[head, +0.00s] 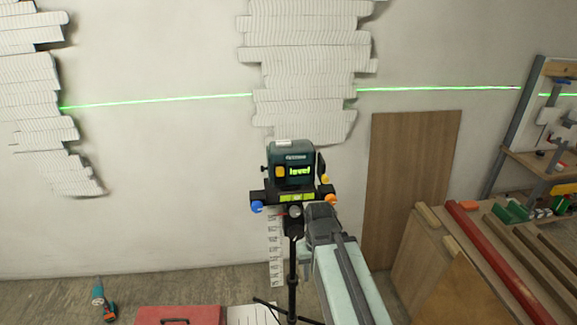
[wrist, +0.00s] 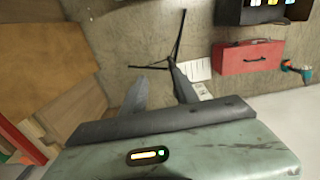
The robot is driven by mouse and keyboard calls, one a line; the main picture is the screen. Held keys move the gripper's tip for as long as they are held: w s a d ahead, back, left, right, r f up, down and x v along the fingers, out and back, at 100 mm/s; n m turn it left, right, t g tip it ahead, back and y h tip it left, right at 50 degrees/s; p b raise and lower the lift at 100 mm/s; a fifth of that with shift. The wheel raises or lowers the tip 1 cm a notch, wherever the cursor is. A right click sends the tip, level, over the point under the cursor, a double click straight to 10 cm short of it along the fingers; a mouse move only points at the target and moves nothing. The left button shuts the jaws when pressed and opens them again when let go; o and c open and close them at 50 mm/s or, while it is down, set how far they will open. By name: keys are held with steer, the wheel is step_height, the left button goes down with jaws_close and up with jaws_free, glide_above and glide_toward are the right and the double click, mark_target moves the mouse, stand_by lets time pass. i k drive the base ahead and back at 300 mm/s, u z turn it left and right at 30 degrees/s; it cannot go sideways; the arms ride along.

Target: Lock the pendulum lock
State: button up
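The dark green laser level (head: 290,160) stands on a black tripod (head: 292,270) in front of the wall. Its screen (head: 300,171) reads "level" in green. A yellow button is beside the screen, and a dark part with a yellow end (head: 324,178) is on its right side. The mount below has a blue knob (head: 257,207) and an orange knob (head: 331,199). I cannot tell which part is the pendulum lock. My gripper (head: 318,211) is close below the mount's right end; contact is unclear.
A wooden board (head: 410,180) leans at right, near a red beam (head: 490,260). A red toolbox (wrist: 248,57) and drill (wrist: 297,70) are on the floor. The tripod legs spread on the floor.

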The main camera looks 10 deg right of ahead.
mark_target(279, 171)
steer(key=u, duration=1.5)
steer(key=k, duration=1.1)
steer(key=u, duration=1.2)
steer(key=i, duration=1)
